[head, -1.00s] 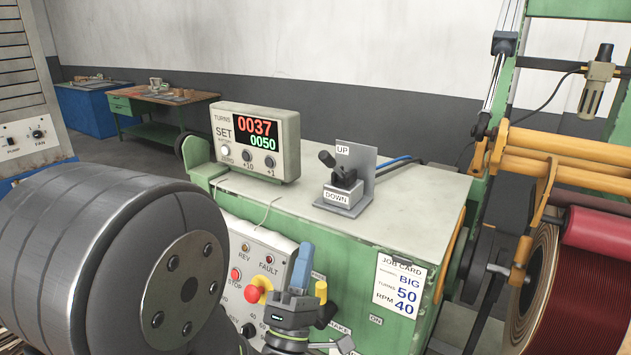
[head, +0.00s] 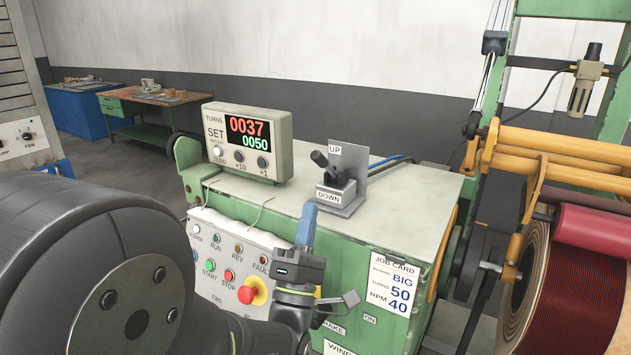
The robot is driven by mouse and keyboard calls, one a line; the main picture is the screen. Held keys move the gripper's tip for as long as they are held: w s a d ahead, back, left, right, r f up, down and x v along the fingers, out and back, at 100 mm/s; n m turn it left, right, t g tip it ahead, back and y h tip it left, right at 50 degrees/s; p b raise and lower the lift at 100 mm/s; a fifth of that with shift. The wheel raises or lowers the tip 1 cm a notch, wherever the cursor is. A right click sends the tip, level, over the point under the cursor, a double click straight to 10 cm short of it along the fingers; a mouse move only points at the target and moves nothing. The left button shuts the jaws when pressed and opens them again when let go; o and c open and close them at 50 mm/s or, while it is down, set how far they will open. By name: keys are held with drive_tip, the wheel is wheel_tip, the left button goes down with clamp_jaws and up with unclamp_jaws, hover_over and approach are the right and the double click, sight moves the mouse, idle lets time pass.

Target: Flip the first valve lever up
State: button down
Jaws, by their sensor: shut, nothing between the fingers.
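The valve lever (head: 320,160) is a dark handle with a rounded knob on a small grey block, tilted toward the upper left in the picture. Its bracket (head: 350,165) has an UP label at the top and a DOWN label on the lower front. The bracket stands on top of the green cabinet (head: 400,192). My gripper (head: 307,208) is shut and empty, with its blue fingers pointing up. In the picture it is below and slightly left of the lever, in front of the cabinet, apart from the lever. The exact depth gap is hard to tell.
A counter box (head: 247,140) reading 0037 and 0050 stands left of the lever. A button panel (head: 225,245) with a red and yellow stop knob is left of my gripper. A coil (head: 560,270) on the winder is at right.

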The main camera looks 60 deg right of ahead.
sight(319, 164)
drive_tip(key=x, duration=0.7)
drive_tip(key=shift+g, duration=0.3)
